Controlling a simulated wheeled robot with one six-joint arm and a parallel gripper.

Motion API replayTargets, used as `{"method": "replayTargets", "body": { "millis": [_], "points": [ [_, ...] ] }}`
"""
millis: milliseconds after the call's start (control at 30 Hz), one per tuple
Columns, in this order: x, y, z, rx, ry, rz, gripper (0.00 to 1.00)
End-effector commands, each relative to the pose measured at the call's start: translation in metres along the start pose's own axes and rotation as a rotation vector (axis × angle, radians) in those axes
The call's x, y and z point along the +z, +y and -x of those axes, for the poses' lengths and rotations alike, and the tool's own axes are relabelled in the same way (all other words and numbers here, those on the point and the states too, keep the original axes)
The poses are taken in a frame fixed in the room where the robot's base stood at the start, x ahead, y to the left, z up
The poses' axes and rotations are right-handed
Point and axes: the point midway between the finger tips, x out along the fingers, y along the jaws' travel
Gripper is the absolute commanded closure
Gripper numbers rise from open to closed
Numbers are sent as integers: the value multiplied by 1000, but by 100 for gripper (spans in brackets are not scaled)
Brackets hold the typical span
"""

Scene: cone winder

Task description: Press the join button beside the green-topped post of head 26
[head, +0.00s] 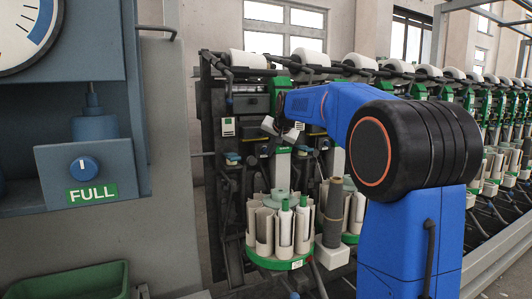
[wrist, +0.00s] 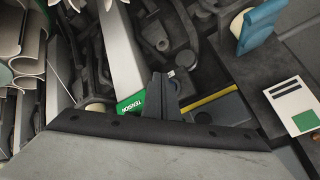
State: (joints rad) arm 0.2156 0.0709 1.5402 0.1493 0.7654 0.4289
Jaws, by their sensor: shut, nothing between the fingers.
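In the wrist view the dark fingers of my gripper (wrist: 159,88) are shut and empty, over the winder near a pale post with a green TENSION label (wrist: 131,104). In the head view my blue arm reaches across to the nearest winding head, and its end is small and hard to make out against the dark machine. A green-topped post (head: 280,86) stands there at my arm's end. I cannot pick out the join button for sure, nor read a head number. Contact between fingers and machine cannot be told.
A white panel with a green square (wrist: 300,112) and a teal lever (wrist: 260,22) are at the right in the wrist view. A carousel of pale tubes (head: 262,232) stands below my arm.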

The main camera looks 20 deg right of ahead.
Motion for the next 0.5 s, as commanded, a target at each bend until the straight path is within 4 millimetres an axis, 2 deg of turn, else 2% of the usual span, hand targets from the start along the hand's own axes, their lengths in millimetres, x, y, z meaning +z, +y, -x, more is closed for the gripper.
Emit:
{"method": "replayTargets", "body": {
  "millis": [500],
  "points": [
    [4,4,4,0,0,-1,100]
  ]
}}
